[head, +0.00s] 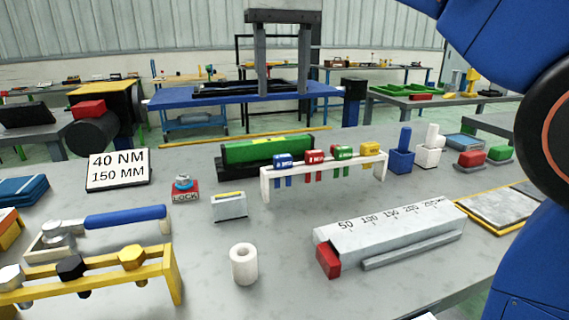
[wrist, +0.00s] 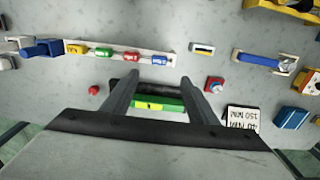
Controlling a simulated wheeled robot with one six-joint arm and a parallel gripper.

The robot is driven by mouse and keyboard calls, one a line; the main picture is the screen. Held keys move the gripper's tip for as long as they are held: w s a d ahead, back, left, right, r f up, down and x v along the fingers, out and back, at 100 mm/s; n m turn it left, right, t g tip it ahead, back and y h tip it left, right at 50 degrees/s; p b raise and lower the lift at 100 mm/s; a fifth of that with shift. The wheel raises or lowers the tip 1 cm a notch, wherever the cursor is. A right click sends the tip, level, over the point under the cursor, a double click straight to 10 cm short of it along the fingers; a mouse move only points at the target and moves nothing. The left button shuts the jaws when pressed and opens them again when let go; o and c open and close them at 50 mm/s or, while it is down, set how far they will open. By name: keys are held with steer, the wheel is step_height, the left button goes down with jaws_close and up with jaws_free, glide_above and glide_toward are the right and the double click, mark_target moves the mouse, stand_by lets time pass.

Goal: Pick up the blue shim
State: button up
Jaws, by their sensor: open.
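The blue shim (head: 283,162) hangs at the left end of a white rack (head: 325,177), beside red, green and yellow shims in the head view. In the wrist view the blue shim (wrist: 160,59) is at the right end of the white rack (wrist: 120,46). My gripper (wrist: 158,80) is open and empty in the wrist view. Its fingertips lie just below the blue shim in that picture, apart from it.
A green and black level (head: 266,148) lies behind the rack and shows between my fingers in the wrist view (wrist: 158,104). A grey ruled block (head: 388,230) lies in front.

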glide_above(283, 156)
steer(key=f, duration=1)
steer(key=shift+s, duration=0.3)
steer(key=shift+w+f, duration=0.15)
steer(key=shift+f, duration=1.25)
steer(key=shift+w+f, duration=0.15)
steer(key=shift+f, duration=1.2)
steer(key=c, duration=1.2)
